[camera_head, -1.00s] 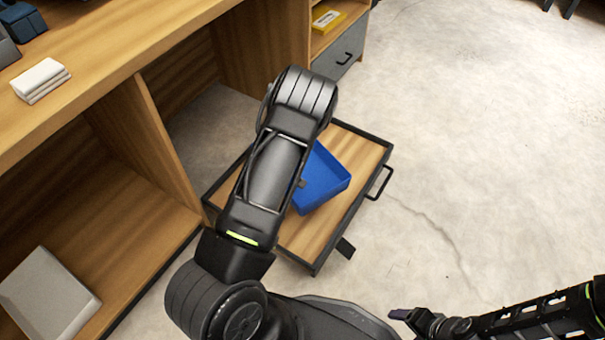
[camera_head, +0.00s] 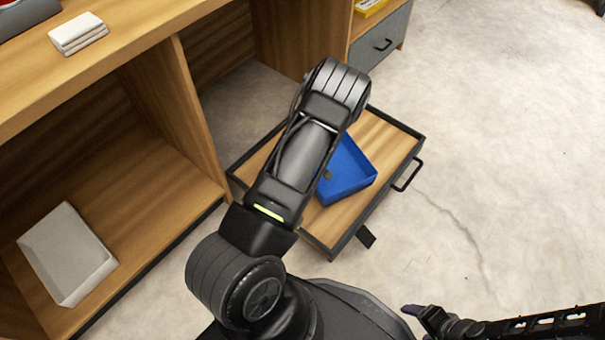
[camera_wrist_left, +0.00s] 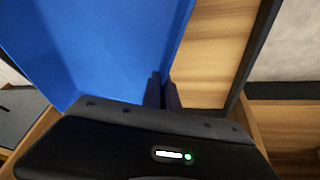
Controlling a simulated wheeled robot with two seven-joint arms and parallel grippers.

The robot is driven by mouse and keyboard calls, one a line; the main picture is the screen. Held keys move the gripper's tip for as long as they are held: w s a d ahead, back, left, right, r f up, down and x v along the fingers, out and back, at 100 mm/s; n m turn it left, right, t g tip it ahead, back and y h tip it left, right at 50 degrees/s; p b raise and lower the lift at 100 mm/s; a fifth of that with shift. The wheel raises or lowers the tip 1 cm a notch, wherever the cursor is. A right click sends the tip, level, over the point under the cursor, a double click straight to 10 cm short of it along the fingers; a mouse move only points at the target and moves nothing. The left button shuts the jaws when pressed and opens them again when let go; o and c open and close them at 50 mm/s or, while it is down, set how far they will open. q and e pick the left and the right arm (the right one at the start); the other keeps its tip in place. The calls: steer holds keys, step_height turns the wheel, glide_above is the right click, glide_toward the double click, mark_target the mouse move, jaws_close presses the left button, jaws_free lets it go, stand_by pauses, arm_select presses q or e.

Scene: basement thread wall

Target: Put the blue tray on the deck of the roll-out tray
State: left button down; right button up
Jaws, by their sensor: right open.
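The blue tray (camera_head: 349,177) is over the wooden deck of the roll-out tray (camera_head: 385,138), inside its dark rim. It looks level and seems to rest on the deck, but its underside is hidden. My left arm reaches across and covers the tray's left part. In the left wrist view the blue tray (camera_wrist_left: 95,45) fills the upper left, and my left gripper (camera_wrist_left: 163,92) has its two dark fingers close together on either side of the tray's wall. My right gripper (camera_head: 412,311) is open and empty near the bottom edge, over the floor.
A wooden bench (camera_head: 130,50) with open shelves stands at left, with white blocks (camera_head: 77,33) on top and a pale box (camera_head: 67,253) on the lower shelf. A grey drawer (camera_head: 383,45) is behind. The concrete floor at right is clear.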

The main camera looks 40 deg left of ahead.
arm_select(q)
step_height(320, 180, down, 4)
steer(key=shift+f+b, duration=0.15)
steer(key=shift+b, duration=0.8)
steer(key=shift+f, duration=0.3)
steer(key=shift+f, duration=0.2)
steer(key=c, duration=1.6)
jaws_free()
steer(key=shift+r, duration=0.1)
steer(key=shift+c, duration=0.2)
steer(key=shift+r, duration=0.15)
